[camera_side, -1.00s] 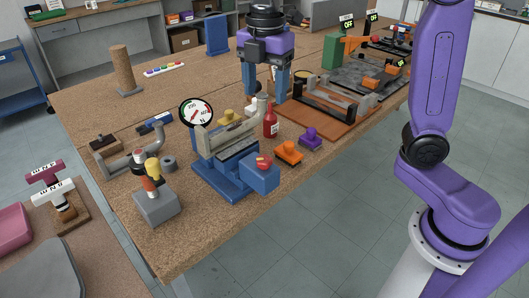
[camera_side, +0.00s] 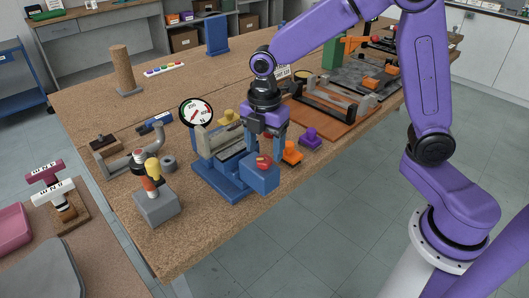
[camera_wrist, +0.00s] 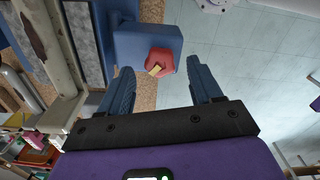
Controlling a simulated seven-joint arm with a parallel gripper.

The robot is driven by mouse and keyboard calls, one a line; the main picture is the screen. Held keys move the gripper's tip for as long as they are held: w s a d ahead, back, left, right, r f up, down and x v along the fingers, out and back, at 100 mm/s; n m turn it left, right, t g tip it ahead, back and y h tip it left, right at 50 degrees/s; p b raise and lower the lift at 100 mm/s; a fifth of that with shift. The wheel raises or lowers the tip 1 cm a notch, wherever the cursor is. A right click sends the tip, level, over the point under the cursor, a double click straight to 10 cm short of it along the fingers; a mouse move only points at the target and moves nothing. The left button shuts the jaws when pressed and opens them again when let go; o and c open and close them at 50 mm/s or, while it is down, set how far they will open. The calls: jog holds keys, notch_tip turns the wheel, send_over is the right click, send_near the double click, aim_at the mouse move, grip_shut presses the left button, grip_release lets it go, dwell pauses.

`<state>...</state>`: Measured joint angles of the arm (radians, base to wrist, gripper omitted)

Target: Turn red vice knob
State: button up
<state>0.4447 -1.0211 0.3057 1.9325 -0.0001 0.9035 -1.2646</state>
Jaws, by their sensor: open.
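The red vice knob (camera_side: 263,161) sits on top of the blue block at the near end of the blue vice (camera_side: 221,179). In the wrist view the red knob (camera_wrist: 161,62), with a yellow mark on it, lies ahead of the fingertips, between their lines. My gripper (camera_side: 264,143) is just above and behind the knob in the side view. In the wrist view my gripper (camera_wrist: 160,80) has its two blue fingers wide apart, with nothing between them. Whether a finger touches the knob is not clear.
An orange knob piece (camera_side: 291,152) and a purple one (camera_side: 311,137) stand right of the vice. A round dial gauge (camera_side: 196,112) stands behind it. A grey block with a red and yellow lever (camera_side: 155,205) stands to the left. The table's front edge is close.

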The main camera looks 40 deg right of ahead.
jog(key=shift+f, duration=1.2)
jog(key=c, duration=1)
jog(key=shift+c, duration=0.2)
jog(key=shift+m, duration=0.5)
